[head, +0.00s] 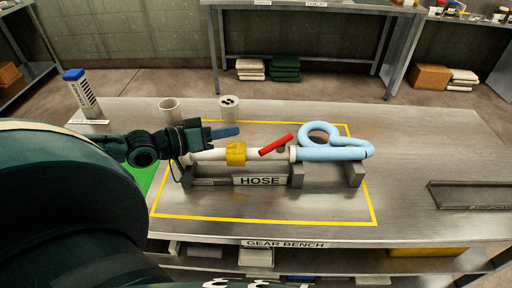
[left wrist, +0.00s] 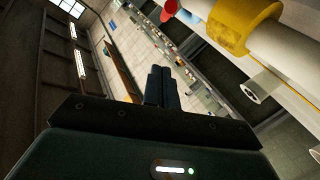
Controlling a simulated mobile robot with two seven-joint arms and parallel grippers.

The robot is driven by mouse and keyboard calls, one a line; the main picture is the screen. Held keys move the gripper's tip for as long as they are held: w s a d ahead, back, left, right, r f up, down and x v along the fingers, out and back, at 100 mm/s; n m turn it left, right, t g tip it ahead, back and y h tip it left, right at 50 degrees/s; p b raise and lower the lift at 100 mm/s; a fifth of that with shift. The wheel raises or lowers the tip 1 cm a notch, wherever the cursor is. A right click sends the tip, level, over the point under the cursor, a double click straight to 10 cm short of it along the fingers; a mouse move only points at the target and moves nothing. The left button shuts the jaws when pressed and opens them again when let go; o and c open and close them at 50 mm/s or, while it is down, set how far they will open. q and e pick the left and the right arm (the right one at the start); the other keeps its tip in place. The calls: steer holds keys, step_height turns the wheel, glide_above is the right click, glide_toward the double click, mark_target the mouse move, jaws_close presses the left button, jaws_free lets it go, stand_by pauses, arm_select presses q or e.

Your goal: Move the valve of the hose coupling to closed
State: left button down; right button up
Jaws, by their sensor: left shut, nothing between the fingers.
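The hose coupling has a pale pipe (head: 210,155) with a yellow collar (head: 236,154) and a red valve handle (head: 276,145). The handle slants up to the right, between the collar and the light blue hose (head: 335,153). My left gripper (head: 238,131) is shut and empty, its blue fingers pointing right, appearing just above the collar and apart from the red handle. In the left wrist view the shut fingers (left wrist: 162,72) show at the centre. The yellow collar (left wrist: 238,25) and red handle end (left wrist: 168,9) are at the top. My right gripper is out of view.
Grey supports (head: 297,174) and a "HOSE" sign (head: 259,181) stand at the coupling on the steel bench (head: 420,150). Two pale cylinders (head: 229,107) stand behind. A blue-capped bottle (head: 83,95) is back left, a dark tray (head: 470,195) at right. The bench between hose and tray is clear.

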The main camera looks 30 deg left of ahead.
arm_select(q)
steer(key=shift+b+x, duration=0.85)
steer(key=shift+x, duration=0.35)
steer(key=shift+w+d+f+b, duration=0.15)
steer(key=shift+w+d+b, duration=0.1)
steer(key=shift+w+b, duration=0.2)
steer(key=shift+w+d, duration=0.2)
steer(key=shift+w, duration=0.3)
steer(key=d+f, duration=0.1)
steer(key=f, duration=0.1)
steer(key=w+d+f, duration=0.1)
steer(key=d+f, duration=0.1)
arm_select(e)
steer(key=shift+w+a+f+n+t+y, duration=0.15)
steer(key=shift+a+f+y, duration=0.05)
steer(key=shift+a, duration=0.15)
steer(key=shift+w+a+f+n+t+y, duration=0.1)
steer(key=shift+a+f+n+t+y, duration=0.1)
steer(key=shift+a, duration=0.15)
arm_select(q)
steer(key=shift+w+d+r, duration=0.1)
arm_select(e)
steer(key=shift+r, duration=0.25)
